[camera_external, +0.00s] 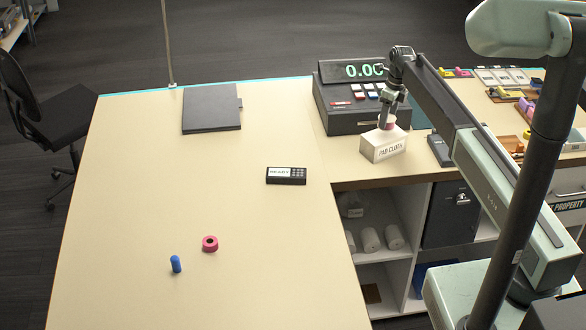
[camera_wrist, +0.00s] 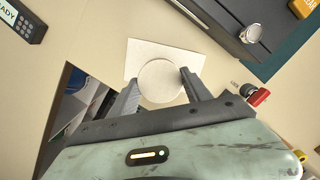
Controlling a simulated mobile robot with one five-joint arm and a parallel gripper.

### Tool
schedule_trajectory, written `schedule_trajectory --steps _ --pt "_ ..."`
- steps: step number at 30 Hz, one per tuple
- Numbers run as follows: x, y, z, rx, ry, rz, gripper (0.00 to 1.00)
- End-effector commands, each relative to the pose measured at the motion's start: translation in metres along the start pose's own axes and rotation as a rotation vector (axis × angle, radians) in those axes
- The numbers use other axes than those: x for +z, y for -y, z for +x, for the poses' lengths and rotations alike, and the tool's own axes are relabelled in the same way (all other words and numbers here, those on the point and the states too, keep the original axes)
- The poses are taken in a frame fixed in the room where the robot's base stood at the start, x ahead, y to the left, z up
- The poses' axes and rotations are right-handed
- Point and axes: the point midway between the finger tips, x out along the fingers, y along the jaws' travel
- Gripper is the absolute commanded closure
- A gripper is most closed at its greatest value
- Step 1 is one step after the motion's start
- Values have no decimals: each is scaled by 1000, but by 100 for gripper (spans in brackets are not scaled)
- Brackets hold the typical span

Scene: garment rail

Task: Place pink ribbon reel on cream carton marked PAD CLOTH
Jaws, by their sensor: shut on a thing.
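The cream carton marked PAD CLOTH (camera_external: 383,149) stands on the counter in front of the cash register. My gripper (camera_external: 388,117) points down over it, shut on a small round reel (camera_external: 387,125) with a pinkish side. In the wrist view the reel shows as a pale round disc (camera_wrist: 161,82) between the two fingers, over the carton top (camera_wrist: 143,50). The reel is at the carton's top face; I cannot tell if it touches or hangs just above. A darker pink ring (camera_external: 210,243) with a hole lies apart on the left counter.
The cash register (camera_external: 352,115) is close behind the carton. A dark device (camera_external: 439,150) is to its right. A black READY terminal (camera_external: 286,175), a blue cylinder (camera_external: 176,264) and a dark folder (camera_external: 211,108) lie on the left counter, which is mostly clear.

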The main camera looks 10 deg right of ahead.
Motion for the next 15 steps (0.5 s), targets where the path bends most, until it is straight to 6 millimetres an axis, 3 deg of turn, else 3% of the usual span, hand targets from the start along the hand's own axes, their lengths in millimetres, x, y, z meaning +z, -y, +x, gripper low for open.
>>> schedule_trajectory --steps 3,6,9,15 --pt "8 8 2 0 0 0 84" --pt "3 5 28 0 0 0 84" --pt "1 5 41 0 0 0 84" --pt "1 5 36 0 0 0 84"
